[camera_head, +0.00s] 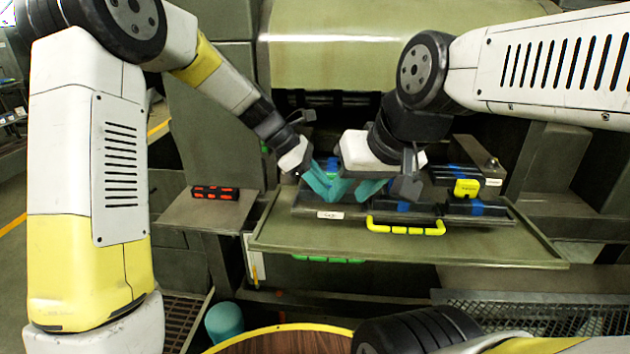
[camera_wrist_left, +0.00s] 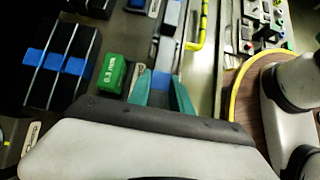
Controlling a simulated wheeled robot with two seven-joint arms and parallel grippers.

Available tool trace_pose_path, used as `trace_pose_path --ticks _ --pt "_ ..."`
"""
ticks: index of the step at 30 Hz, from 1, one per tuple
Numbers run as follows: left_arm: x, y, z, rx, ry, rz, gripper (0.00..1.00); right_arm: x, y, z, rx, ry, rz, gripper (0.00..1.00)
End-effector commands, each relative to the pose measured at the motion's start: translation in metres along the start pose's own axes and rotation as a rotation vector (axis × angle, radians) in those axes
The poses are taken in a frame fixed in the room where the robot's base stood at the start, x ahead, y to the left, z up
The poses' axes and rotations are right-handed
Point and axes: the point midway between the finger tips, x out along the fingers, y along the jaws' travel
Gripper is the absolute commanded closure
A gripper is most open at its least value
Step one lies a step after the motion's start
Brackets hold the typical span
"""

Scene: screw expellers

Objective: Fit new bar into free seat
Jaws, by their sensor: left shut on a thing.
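In the left wrist view, my left gripper (camera_wrist_left: 162,90) is shut on a slim grey bar (camera_wrist_left: 169,30) with a blue band between its teal fingers. In the head view my left gripper (camera_head: 318,180) is low over the left part of the dark block assembly (camera_head: 302,207) on the tray. My right gripper (camera_head: 354,188) is just to its right; its teal fingers look spread apart, and I see nothing between them. The held bar is mostly hidden in the head view. I cannot make out the free seat or whether the bar touches it.
A green block marked 0.3 mm (camera_wrist_left: 115,74) and blue-banded black bars (camera_wrist_left: 60,65) are left of the gripper. A yellow handle (camera_head: 405,230) is at the tray's front, with a yellow block (camera_head: 467,188) to the right. The tray (camera_head: 470,252) has bare room in front.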

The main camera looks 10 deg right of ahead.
Motion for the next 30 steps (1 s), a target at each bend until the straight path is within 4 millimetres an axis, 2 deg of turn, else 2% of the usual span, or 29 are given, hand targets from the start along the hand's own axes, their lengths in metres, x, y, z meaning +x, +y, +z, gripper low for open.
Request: trace_pose_path --ticks 25,26,29,30 --pt "0.0094 0.0001 -0.0074 0.0 -0.001 0.001 1.0 0.0 0.0 0.0 0.0 0.0 0.0 0.66" --pt "0.0094 0.0001 -0.0074 0.0 -0.001 0.001 0.73 0.0 0.0 0.0 0.0 0.0 0.0 0.66" --pt "0.0094 0.0 -0.0074 0.0 -0.001 0.001 0.53 0.0 0.0 0.0 0.0 0.0 0.0 0.66" --pt "0.0095 0.0 -0.0075 0.0 -0.001 0.001 0.49 0.0 0.0 0.0 0.0 0.0 0.0 0.66"
